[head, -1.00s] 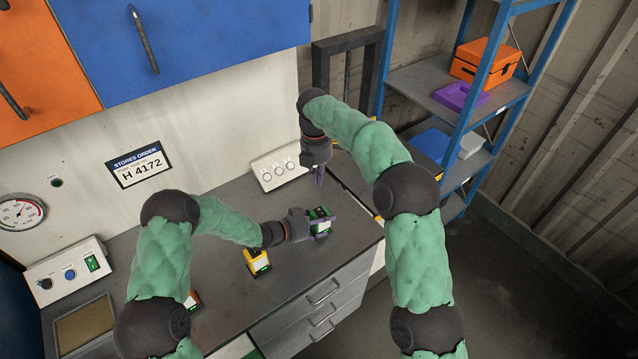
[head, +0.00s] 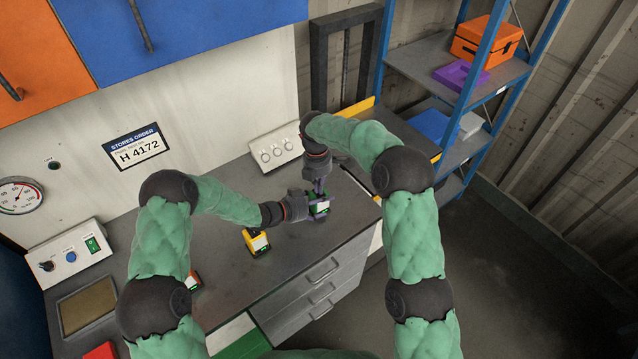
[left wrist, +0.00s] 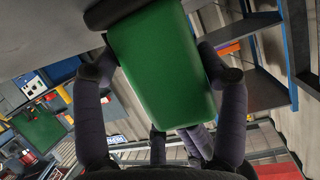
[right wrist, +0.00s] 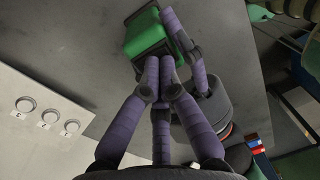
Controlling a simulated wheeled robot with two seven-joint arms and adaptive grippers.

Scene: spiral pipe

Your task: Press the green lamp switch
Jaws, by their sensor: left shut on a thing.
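The green lamp (head: 320,208) is a small block with a green casing, above the worktop near its right front edge. My left gripper (head: 311,208) is shut on it. In the left wrist view the green casing (left wrist: 162,65) sits between the fingers. My right gripper (head: 319,188) is just above and behind the lamp. In the right wrist view its fingertips (right wrist: 160,68) are together, pointing at the green lamp (right wrist: 148,35); I cannot tell whether they touch it. The lamp's switch cannot be made out.
A yellow lamp (head: 257,242) and a red one (head: 193,281) stand on the worktop (head: 225,270). A white panel with three round fittings (head: 276,148) is at the wall. A control box (head: 68,254) with a green rocker stands at left. Blue shelving (head: 481,55) is at right.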

